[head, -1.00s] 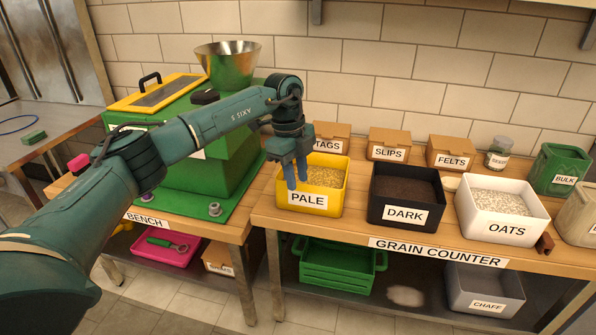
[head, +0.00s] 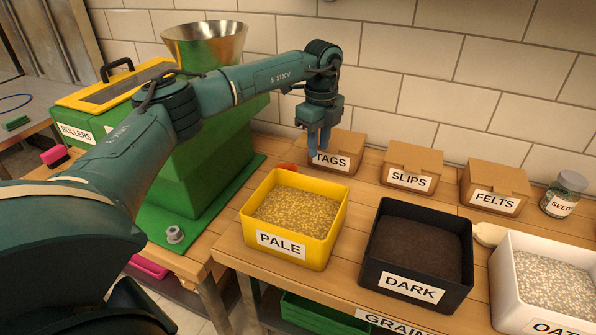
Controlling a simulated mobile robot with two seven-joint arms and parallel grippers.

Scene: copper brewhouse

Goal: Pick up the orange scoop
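A small orange piece (head: 287,167), likely the orange scoop, shows just behind the back rim of the yellow PALE bin (head: 262,239). The bin hides most of it, so I cannot make out its shape or handle. My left gripper (head: 318,146) points down above the counter, to the right of the orange piece and in front of the TAGS box (head: 343,150). Its two blue fingers look slightly apart, with nothing seen between them. My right gripper is out of view.
The black DARK bin (head: 393,285) and white OATS bin (head: 500,300) stand right of the PALE bin. SLIPS (head: 410,180) and FELTS (head: 496,200) boxes and a SEEDS jar (head: 563,206) line the back. A green mill (head: 200,170) stands left.

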